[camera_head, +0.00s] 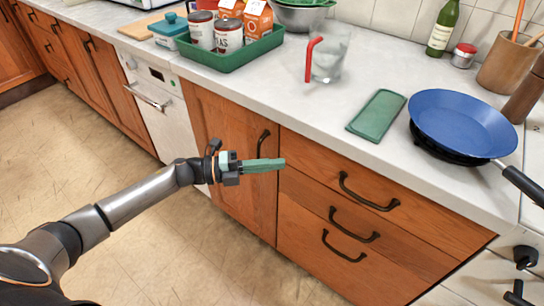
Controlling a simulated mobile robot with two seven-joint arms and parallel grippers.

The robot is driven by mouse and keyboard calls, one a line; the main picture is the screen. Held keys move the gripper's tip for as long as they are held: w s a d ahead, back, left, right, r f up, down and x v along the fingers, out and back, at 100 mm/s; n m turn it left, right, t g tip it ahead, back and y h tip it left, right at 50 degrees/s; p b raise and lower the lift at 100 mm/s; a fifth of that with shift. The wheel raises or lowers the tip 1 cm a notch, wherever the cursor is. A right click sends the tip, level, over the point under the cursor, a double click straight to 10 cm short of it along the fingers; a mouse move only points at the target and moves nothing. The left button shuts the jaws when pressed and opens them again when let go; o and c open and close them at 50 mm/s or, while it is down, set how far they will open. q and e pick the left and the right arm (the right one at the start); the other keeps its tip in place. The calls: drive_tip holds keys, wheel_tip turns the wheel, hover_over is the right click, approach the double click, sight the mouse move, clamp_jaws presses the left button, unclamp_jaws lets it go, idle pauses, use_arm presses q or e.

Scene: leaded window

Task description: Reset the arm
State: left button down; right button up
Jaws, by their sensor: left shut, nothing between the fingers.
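My left arm comes in from the lower left and reaches toward the middle of the view. My left gripper (278,164) has green fingers lying together; it is shut and empty. It hangs in front of the wooden cabinet fronts, below the counter edge, and appears clear of the black handles. My right arm and gripper do not show.
On the counter (300,105) are a green tray (232,62) of cans and cartons, a glass with a red handle (329,58), a flat green piece (377,115) and a blue pan (462,122). The floor (95,145) at left is clear.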

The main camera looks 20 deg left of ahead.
use_arm(q)
drive_tip(key=v, duration=0.8)
drive_tip(key=shift+a, duration=0.35)
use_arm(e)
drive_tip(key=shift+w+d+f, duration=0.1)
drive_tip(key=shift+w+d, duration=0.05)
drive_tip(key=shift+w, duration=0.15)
use_arm(q)
drive_tip(key=d+f+n+t+y, duration=0.3)
drive_tip(key=d+f+n+t, duration=0.2)
drive_tip(key=n, duration=0.3)
drive_tip(key=s+d+f+n+g+y, duration=0.2)
drive_tip(key=s+d+f+n+y, duration=0.25)
drive_tip(key=s+f+n, duration=0.4)
drive_tip(key=s+d+f+n+g+y, duration=0.25)
drive_tip(key=s+f+n+y, duration=0.3)
drive_tip(key=n, duration=0.55)
drive_tip(key=s+a+r+p, duration=0.2)
drive_tip(key=s+r+p, duration=0.1)
drive_tip(key=r+p, duration=0.9)
drive_tip(key=shift+s+r+n+p, duration=0.2)
drive_tip(key=shift+n+p, duration=0.15)
drive_tip(key=shift+p, duration=1.5)
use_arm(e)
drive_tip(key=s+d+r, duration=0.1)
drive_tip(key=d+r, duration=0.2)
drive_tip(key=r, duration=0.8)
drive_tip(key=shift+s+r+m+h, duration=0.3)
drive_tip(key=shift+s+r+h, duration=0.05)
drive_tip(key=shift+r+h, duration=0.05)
